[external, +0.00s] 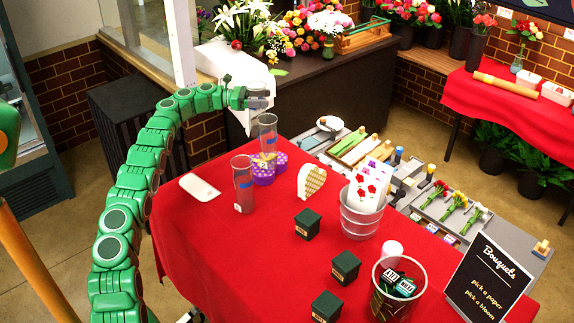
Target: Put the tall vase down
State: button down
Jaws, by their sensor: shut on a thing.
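My gripper (261,103) is at the end of the green arm, above the far left part of the red table. It is shut on the upper end of a clear tall vase (267,132) with a blue mark. The vase looks upright. Its lower end overlaps a purple heart-shaped box (264,175) with a gold bow, and I cannot tell whether it touches the box or hangs above it. Another clear vase (243,184), also with a blue mark, stands upright on the red cloth, nearer and to the left.
A white flat item (199,187) lies left of the standing vase. A heart-patterned piece (312,181) and several dark green boxes (307,223) stand to the right. The near left cloth (215,260) is clear.

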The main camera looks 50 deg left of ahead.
jog(key=shift+f, duration=3.75)
jog(key=shift+c, duration=0.4)
grip_release()
